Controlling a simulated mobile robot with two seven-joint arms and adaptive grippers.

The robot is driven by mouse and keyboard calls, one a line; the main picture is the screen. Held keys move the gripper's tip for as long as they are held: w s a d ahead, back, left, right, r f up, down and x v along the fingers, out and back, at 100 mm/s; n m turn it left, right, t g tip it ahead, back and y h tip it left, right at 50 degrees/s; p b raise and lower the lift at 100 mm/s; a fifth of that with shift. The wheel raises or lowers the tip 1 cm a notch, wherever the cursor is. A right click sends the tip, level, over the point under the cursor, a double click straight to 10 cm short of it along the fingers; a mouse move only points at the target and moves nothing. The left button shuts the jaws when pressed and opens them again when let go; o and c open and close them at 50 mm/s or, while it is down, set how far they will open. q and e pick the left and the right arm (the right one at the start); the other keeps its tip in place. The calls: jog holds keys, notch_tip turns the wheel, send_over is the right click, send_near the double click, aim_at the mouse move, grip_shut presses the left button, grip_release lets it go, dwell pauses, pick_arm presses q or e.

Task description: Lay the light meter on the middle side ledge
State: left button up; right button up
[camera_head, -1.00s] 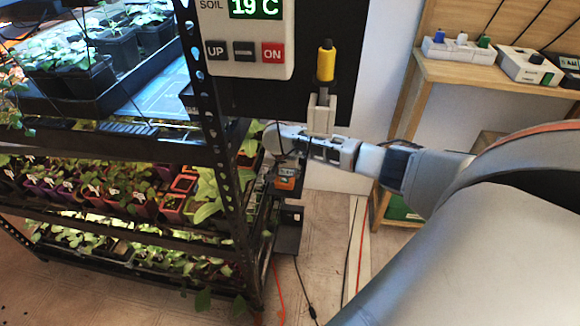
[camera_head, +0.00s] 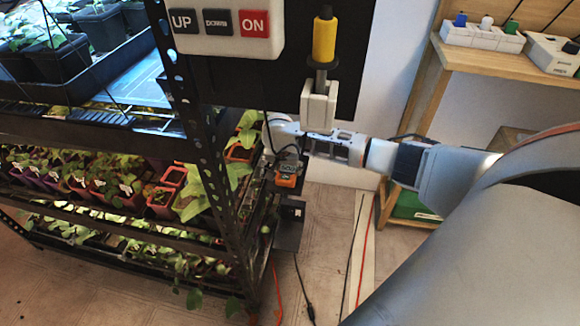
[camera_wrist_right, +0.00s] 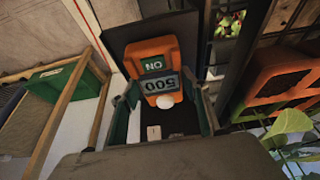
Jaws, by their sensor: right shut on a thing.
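The light meter is a small orange device (camera_head: 287,181) at the rack's right side in the head view. In the right wrist view it is an orange block (camera_wrist_right: 150,48) with a green ON label, a display reading 500 and a white dome. My right gripper (camera_head: 287,164) is shut on it; in the wrist view its fingers (camera_wrist_right: 164,112) flank the meter. Below the meter, a dark side ledge (camera_head: 288,236) juts from the rack. A dark flat surface (camera_wrist_right: 160,24) lies beyond the meter in the wrist view. I cannot tell whether the meter touches a ledge. My left gripper is out of view.
The black rack post (camera_head: 205,130) and seedling pots (camera_head: 160,200) are left of the gripper. A panel with UP, DOWN and ON buttons (camera_head: 228,42) and a yellow-handled tool (camera_head: 323,40) are above. A wooden shelf (camera_head: 460,65) stands right. Cables cross the floor.

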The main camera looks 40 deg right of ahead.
jog(key=shift+w+a, duration=0.1)
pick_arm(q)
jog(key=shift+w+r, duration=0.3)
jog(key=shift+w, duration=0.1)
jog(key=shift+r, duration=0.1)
